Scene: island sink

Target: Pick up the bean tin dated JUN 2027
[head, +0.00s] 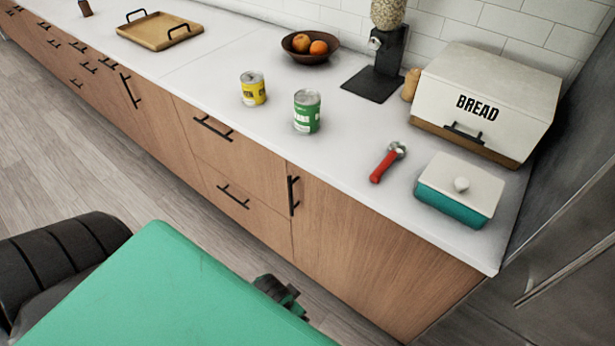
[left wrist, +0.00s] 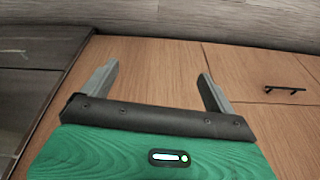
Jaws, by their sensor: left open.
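Two tins stand upright on the white counter in the head view: a yellow tin (head: 253,88) and a green tin (head: 307,111) to its right and nearer. The green tin has pale lettering, too small to read fully. No date can be read on either tin, so I cannot tell which is dated JUN 2027. My left gripper (left wrist: 158,72) is open and empty in the left wrist view, facing the wooden cabinet fronts. In the head view my green left arm hides most of it. No tin shows in the left wrist view. My right gripper is not in view.
A red-handled tool (head: 386,163), a teal butter dish (head: 459,190) and a bread box (head: 486,103) stand right of the tins. A dispenser (head: 388,60) and a fruit bowl (head: 310,48) are behind. A wooden tray (head: 160,32) lies far left. Counter around the tins is clear.

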